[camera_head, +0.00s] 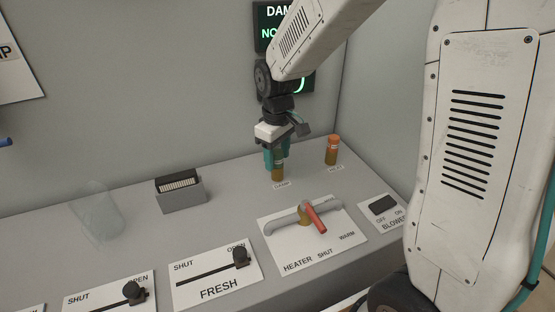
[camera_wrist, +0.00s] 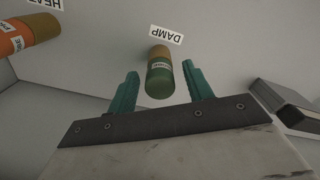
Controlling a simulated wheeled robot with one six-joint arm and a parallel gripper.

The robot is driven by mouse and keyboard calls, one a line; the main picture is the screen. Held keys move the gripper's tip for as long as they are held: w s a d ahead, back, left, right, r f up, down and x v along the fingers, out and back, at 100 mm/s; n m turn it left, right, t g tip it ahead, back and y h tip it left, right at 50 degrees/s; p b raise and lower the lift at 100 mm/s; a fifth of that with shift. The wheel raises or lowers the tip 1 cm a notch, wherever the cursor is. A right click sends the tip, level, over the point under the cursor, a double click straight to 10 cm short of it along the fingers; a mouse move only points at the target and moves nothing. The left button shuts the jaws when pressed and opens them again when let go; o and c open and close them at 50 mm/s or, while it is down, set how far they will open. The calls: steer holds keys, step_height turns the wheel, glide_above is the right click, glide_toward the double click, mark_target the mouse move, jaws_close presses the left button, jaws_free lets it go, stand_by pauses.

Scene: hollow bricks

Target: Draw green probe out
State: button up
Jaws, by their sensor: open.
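The green probe (camera_wrist: 159,84) stands upright in the wrist view, with a green top, a small label and a tan lower part, beside a tag reading DAMP. In the head view the probe (camera_head: 278,172) shows its tan lower part below my gripper; its top is hidden by the fingers. My gripper (camera_head: 277,158) points down over it. In the wrist view my gripper (camera_wrist: 160,92) is open, with one teal finger on each side of the probe's green top and visible gaps on both sides.
An orange-topped probe (camera_head: 332,150) stands to the right on the grey bench. A black-and-grey slotted block (camera_head: 181,192) and a clear cup (camera_head: 99,211) are to the left. The heater panel with its red lever (camera_head: 315,218) lies in front, with the blower switch (camera_head: 383,205) beside it.

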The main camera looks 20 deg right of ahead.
steer(key=c, duration=1)
steer(key=shift+r, duration=0.2)
steer(key=shift+r, duration=2.4)
steer(key=shift+r, duration=2.55)
steer(key=shift+s+r, duration=0.3)
steer(key=shift+s, duration=0.7)
steer(key=shift+s+r, duration=0.35)
steer(key=shift+s, duration=0.65)
steer(key=shift+s+r, duration=0.3)
steer(key=shift+s, duration=0.7)
